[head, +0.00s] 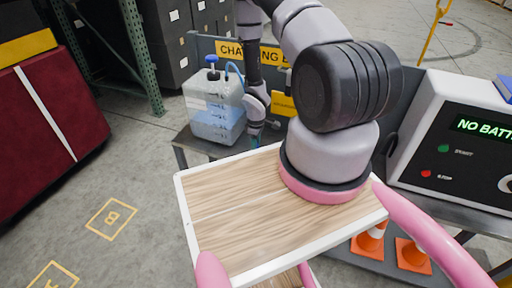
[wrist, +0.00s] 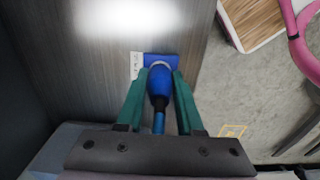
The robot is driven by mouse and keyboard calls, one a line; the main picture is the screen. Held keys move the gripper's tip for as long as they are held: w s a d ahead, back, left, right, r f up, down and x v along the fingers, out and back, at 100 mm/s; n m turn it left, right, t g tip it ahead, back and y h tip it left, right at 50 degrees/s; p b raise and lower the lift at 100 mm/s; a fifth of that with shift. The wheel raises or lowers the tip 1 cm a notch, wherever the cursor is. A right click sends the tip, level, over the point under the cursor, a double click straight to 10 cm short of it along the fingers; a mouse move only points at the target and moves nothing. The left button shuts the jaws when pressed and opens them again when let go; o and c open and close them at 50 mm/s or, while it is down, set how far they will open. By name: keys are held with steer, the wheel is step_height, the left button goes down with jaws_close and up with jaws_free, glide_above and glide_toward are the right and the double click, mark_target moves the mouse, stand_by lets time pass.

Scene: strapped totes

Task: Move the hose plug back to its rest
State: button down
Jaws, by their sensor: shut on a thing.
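In the wrist view the hose plug (wrist: 159,88) is a dark blue, rounded piece with a lighter blue hose (wrist: 159,122) running from it toward my wrist. My gripper (wrist: 160,78) has its green fingers shut on it from both sides. A flat blue block (wrist: 164,58), perhaps the rest, shows just beyond the plug on a grey metal surface, beside a small white label (wrist: 137,65). I cannot tell whether the plug touches the block. In the head view my gripper (head: 256,141) is small and partly hidden, low beside the jug; the plug cannot be made out there.
A clear jug (head: 216,110) with blue liquid, a blue cap and a blue hose stands on the grey bench (head: 180,142) left of my gripper. A charger reading "NO BATT" (head: 466,145) stands at right. A white-edged wooden tray top (head: 225,232) is in front; traffic cones (head: 412,252) sit below the bench.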

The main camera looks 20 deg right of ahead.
steer(key=shift+f, duration=0.35)
steer(key=shift+c, duration=2.3)
jaws_free()
steer(key=shift+r, duration=0.1)
step_height(320, 180, up, 11)
steer(key=shift+f, duration=0.15)
